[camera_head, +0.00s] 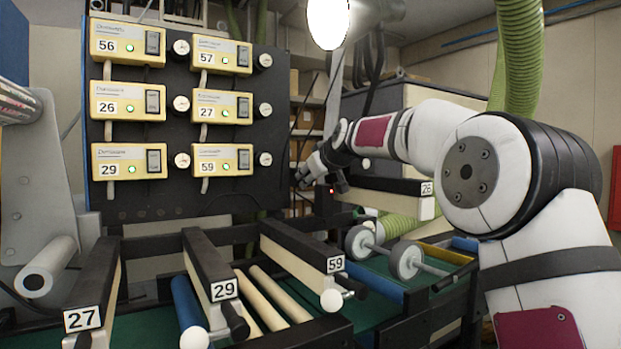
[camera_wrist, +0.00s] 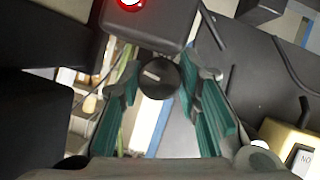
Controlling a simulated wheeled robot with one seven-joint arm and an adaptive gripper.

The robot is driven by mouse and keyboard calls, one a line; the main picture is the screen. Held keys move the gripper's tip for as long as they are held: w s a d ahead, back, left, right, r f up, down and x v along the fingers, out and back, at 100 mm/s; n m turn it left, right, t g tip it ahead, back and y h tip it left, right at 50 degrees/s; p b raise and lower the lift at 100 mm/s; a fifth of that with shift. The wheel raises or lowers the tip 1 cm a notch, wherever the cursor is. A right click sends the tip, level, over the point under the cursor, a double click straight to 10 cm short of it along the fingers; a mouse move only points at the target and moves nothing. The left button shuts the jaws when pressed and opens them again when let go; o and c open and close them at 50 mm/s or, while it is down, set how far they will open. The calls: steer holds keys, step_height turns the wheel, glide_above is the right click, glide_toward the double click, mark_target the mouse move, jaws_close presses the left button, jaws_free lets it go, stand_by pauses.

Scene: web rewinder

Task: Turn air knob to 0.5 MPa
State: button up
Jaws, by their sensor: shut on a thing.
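A round black knob (camera_wrist: 158,77) with a pale mark across its face sits just below a dark box (camera_wrist: 150,22) with a lit red light in the wrist view. My gripper (camera_wrist: 160,92) has its teal-padded fingers on the left and right sides of this knob and is shut on it. In the head view my gripper (camera_head: 320,172) is right of the black panel, near a small red light (camera_head: 331,191). The knob is hidden or too small to tell there. I cannot read any pressure value for it.
The black panel (camera_head: 150,195) at the left carries several yellow numbered boxes and small round gauges. Numbered rewinder arms (camera_head: 210,265) and rollers stand below it. A green hose (camera_head: 520,55) hangs at the upper right. A yellow box (camera_wrist: 285,140) shows at the wrist view's lower right.

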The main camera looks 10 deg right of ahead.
steer(key=o, duration=1.1)
steer(key=shift+o, duration=0.2)
step_height(320, 180, up, 10)
stand_by(0.5)
